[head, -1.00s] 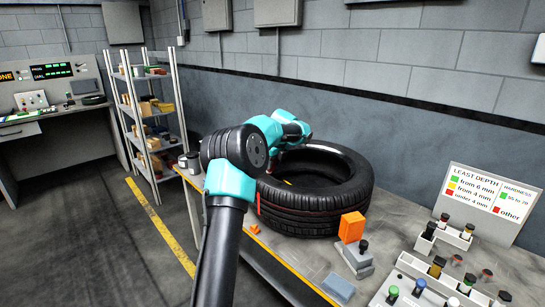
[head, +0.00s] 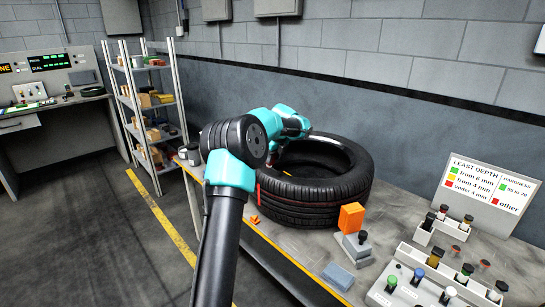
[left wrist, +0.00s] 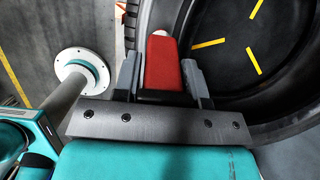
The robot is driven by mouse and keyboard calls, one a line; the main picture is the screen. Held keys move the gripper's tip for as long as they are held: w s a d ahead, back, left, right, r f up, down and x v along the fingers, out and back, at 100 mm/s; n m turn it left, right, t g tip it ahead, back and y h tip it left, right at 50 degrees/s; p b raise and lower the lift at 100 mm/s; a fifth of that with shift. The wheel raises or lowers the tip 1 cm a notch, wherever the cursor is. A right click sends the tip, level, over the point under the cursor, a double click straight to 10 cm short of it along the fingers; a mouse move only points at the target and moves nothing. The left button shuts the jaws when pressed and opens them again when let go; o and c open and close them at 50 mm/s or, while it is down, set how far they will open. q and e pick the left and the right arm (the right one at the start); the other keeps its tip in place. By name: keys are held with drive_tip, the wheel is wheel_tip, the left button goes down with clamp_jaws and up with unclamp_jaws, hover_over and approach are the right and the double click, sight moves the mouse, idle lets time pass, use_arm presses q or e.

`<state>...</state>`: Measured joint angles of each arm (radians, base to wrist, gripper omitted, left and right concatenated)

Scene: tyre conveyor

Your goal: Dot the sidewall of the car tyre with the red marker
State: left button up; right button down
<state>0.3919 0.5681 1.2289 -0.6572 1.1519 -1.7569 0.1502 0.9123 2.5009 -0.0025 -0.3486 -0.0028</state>
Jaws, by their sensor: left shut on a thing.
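The black car tyre (head: 320,205) lies flat on the bench, its sidewall facing up. In the left wrist view the tyre (left wrist: 190,20) curves around the right side. My left gripper (left wrist: 162,72) is shut on the red marker (left wrist: 162,50), which sticks out beyond the fingers over the tyre's wall at its left side. In the head view my left arm reaches over the tyre's left part, and its links hide the fingertips and the marker. Whether the marker touches the sidewall cannot be told. My right gripper is not in view.
An orange block (head: 351,217) on a grey stand is just right of the tyre. A marker rack (head: 440,262) and a legend board (head: 488,185) stand further right. Yellow marks (left wrist: 209,44) show inside the tyre's hole. Shelves (head: 150,110) stand behind at the left.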

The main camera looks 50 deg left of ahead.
use_arm(q)
drive_tip(key=shift+f, duration=0.6)
drive_tip(key=shift+r, duration=0.15)
idle(0.7)
drive_tip(key=shift+r, duration=3.4)
drive_tip(key=shift+f, duration=0.1)
drive_tip(key=shift+f, duration=2.8)
drive_tip(key=shift+f, duration=0.7)
